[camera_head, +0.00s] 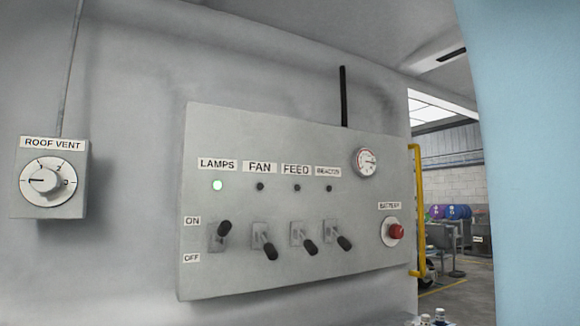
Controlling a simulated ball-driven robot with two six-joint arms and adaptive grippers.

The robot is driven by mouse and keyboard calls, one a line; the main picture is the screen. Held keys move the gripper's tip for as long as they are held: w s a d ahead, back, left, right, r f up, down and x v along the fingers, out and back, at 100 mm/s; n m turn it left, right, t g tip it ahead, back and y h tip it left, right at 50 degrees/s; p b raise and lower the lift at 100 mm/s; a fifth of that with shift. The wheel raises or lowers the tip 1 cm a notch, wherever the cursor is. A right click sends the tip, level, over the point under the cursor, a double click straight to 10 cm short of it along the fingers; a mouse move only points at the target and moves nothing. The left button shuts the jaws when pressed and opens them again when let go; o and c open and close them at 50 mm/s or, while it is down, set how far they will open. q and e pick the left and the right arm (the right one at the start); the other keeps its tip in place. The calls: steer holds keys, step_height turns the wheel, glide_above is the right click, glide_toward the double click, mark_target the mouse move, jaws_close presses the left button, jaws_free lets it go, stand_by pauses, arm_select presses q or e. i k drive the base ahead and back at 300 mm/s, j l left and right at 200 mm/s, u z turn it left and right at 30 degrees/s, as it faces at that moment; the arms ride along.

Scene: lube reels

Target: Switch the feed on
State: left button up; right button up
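The feed switch (304,239) is a black-handled toggle on the grey control panel, third from the left, under the FEED label (296,170). Its handle points down, toward the OFF mark (192,258). The small feed indicator (296,187) above it is dark. The lamps switch (221,235) points up toward the ON mark (192,221), and its indicator (217,185) glows green. The fan switch (265,245) and the beacon switch (339,239) point down, with dark indicators. Neither of my grippers is in view.
The panel (280,280) also carries a round gauge (366,162) and a red battery knob (395,231). A roof vent dial (47,181) is on the wall at left. A yellow handrail (417,210) stands at the panel's right edge, beside an opening to a workshop.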

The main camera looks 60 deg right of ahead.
mark_target(309, 245)
steer(key=z, duration=2.35)
